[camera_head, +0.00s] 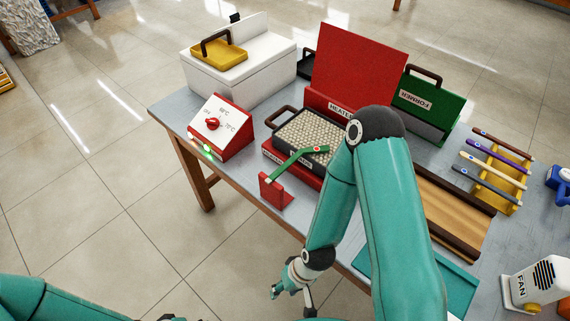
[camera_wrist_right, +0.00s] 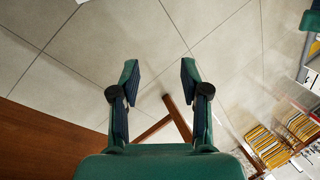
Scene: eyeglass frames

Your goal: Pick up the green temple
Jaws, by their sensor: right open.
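The green temple (camera_head: 298,160) is a slim bar lying aslant in the head view. Its far end, with a small red mark, is over the bead-filled pan of the red heater (camera_head: 310,139). Its near end rests at a small red stand (camera_head: 275,192) at the table's front edge. My right gripper (camera_head: 292,294) is open and empty, low in front of the table and well apart from the temple. In the right wrist view its two fingers (camera_wrist_right: 160,74) are spread above tiled floor. The temple is not seen there. My left gripper is out of view; only teal left arm parts show.
A red control box (camera_head: 222,126) with a dial stands left of the heater, a white box (camera_head: 240,65) behind it. The heater's red lid stands open. A green former (camera_head: 428,104) and a yellow rack (camera_head: 495,180) of several temples stand right. My right arm crosses the table's front.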

